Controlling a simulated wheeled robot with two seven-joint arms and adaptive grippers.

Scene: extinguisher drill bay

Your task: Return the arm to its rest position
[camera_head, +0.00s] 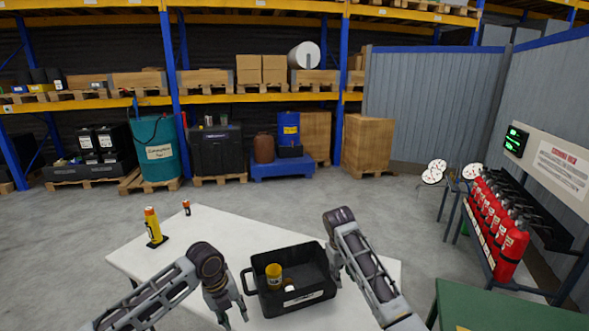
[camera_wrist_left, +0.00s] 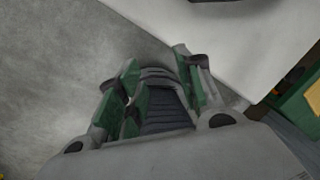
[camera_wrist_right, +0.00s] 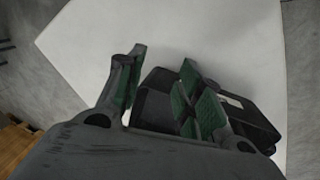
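My left gripper (camera_head: 234,314) hangs low to the left of the black bin, at the table's near side. In the left wrist view the left gripper (camera_wrist_left: 157,62) has its green-padded fingers apart with nothing between them. My right gripper (camera_head: 335,272) is at the right end of the bin. In the right wrist view the right gripper (camera_wrist_right: 162,60) has its fingers apart, over the bin's edge in the picture; I cannot tell whether it touches. No object is seen held.
The white table (camera_head: 200,232) carries a black bin (camera_head: 262,308) with a yellow-capped canister (camera_head: 273,276) inside. A yellow canister (camera_head: 153,226) and a small dark item (camera_head: 186,208) stand at the far left. A green table (camera_head: 510,310) and red extinguishers (camera_head: 513,248) are at right.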

